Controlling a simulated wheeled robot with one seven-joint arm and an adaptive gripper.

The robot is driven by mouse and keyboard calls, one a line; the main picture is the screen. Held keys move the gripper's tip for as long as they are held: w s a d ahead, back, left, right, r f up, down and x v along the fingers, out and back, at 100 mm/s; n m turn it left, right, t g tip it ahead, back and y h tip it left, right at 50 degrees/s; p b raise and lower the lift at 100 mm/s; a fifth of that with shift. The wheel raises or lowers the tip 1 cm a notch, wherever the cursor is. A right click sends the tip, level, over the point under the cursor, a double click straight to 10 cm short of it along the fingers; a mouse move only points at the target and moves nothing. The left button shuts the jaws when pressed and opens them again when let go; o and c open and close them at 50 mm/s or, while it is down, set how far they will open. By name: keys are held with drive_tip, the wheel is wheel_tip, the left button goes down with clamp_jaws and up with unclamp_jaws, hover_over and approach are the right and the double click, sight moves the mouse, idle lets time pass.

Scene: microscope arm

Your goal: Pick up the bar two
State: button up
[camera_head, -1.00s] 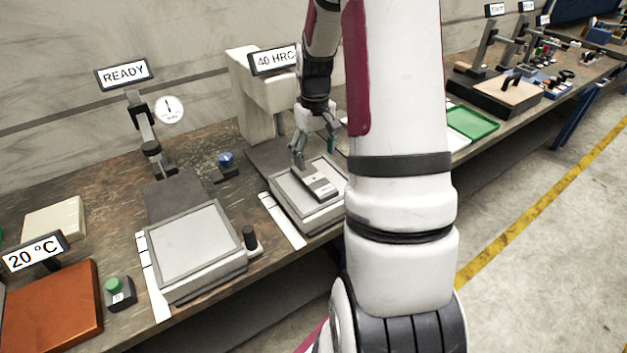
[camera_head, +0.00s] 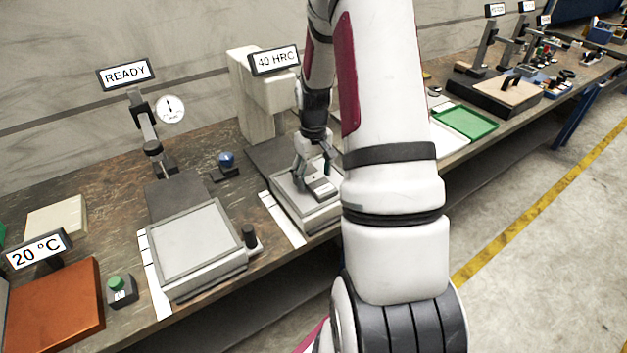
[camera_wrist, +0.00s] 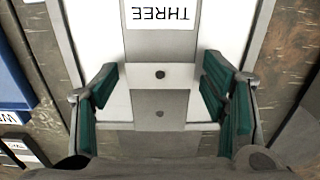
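A grey metal bar (camera_head: 321,188) lies on the pale plate of the tester under the "40 HRC" sign. In the wrist view the bar (camera_wrist: 160,77) has small dark holes and a white label reading "THREE", upside down. I see no label reading "TWO". My gripper (camera_head: 312,174) is low over the bar. The end of the bar nearest my palm is hard to make out.
The "40 HRC" tester (camera_head: 262,95) stands close behind my gripper. To the left are a second plate instrument (camera_head: 195,245) with a dark knob and an orange-brown block (camera_head: 50,305). A green tray (camera_head: 467,121) lies to the right, partly beside my arm.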

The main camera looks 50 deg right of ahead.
clamp_jaws()
drive_tip(key=shift+r, duration=0.1)
